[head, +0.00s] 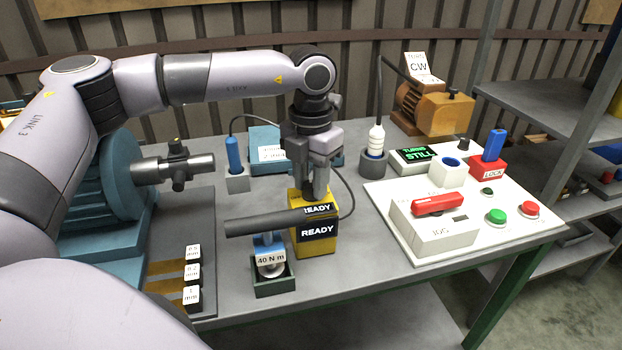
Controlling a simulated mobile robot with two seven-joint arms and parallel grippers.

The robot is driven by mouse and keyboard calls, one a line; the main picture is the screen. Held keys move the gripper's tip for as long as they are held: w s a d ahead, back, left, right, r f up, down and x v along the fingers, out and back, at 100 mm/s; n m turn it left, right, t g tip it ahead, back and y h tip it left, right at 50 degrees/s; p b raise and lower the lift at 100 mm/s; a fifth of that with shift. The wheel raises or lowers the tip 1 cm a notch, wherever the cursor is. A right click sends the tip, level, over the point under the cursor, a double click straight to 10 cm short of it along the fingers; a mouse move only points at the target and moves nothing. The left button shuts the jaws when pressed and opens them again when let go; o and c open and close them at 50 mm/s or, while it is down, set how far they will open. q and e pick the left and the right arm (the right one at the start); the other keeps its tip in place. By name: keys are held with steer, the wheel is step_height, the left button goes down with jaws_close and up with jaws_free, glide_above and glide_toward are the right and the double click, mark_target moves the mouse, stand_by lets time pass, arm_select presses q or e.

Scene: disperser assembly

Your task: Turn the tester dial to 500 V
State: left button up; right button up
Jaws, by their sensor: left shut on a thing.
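The yellow tester (316,247) stands upright on the grey bench, with dark labels reading READY on its top edge and front. My left gripper (314,192) points straight down from above and is shut at the top of the tester, on the dial. The fingers hide the dial, so its pointer and the voltage marks cannot be read. My right gripper is not in view.
A torque wrench with a dark handle (262,223) and a 40 N m label stands in a holder (275,284) close in front of the tester. A white panel (384,207) with buttons and a red lever (437,204) lies right. A blue probe (233,154) stands behind left.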

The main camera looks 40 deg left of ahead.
mark_target(311, 184)
arm_select(q)
steer(key=m, duration=0.5)
steer(key=shift+m, duration=0.4)
stand_by(0.3)
steer(key=o, duration=1)
steer(key=shift+o, duration=0.2)
steer(key=shift+r+b, duration=0.45)
steer(key=shift+r, duration=3.15)
